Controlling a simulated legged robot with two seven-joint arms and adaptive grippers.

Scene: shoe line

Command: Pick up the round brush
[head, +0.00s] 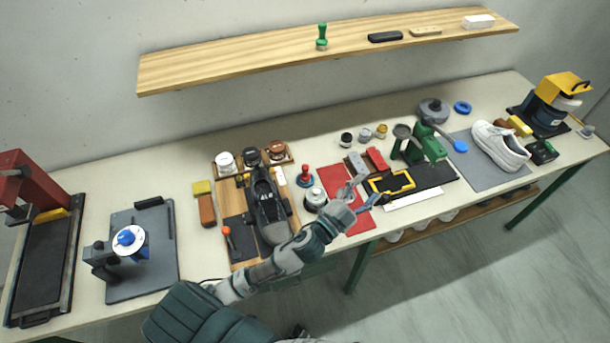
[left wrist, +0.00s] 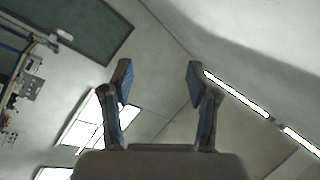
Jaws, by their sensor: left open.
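A small round piece with a silvery top and dark lower rim (head: 315,198) stands on the bench between the wooden board and the red mat; it may be the round brush, but I cannot tell for sure. A red-knobbed piece (head: 305,176) stands just behind it. My left gripper (head: 366,192) is open and empty over the red mat, to the right of both pieces. The left wrist view shows its two fingers (left wrist: 158,80) spread with nothing between them. That view holds only walls, lights and a distant bench edge. My right gripper is not in view.
A black shoe (head: 268,207) on the wooden board (head: 290,224) lies left of the gripper. A yellow frame (head: 391,183) and a green tool (head: 431,146) stand right of it. A white shoe (head: 500,147) is farther right. A wall shelf (head: 230,55) hangs above.

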